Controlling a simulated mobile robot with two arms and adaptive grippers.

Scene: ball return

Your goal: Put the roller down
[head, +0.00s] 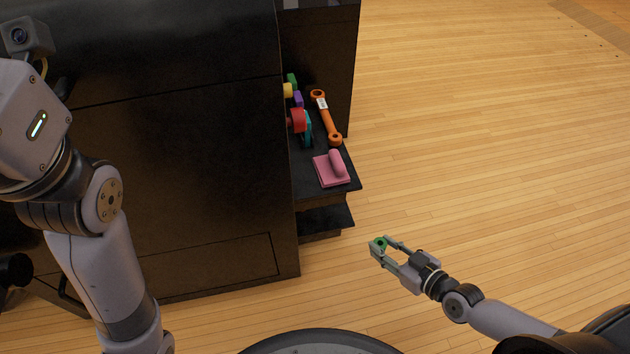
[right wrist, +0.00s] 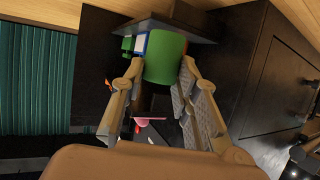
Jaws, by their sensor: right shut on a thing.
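My right gripper (head: 380,248) is shut on a green cylinder, which I take to be the roller (head: 379,243), and holds it over open floor, in front and to the right of the black shelf. In the right wrist view the roller (right wrist: 166,60) is between the two fingers, with a blue and white part at its left. My left arm (head: 85,235) stands at the left of the head view; its gripper is outside the picture.
The black shelf (head: 310,178) holds a pink block with a handle (head: 331,168), an orange wrench-like tool (head: 326,117), a red piece (head: 297,120) and several small coloured pieces. A large black cabinet (head: 180,180) stands left of it. Wooden floor (head: 480,130) is clear at right.

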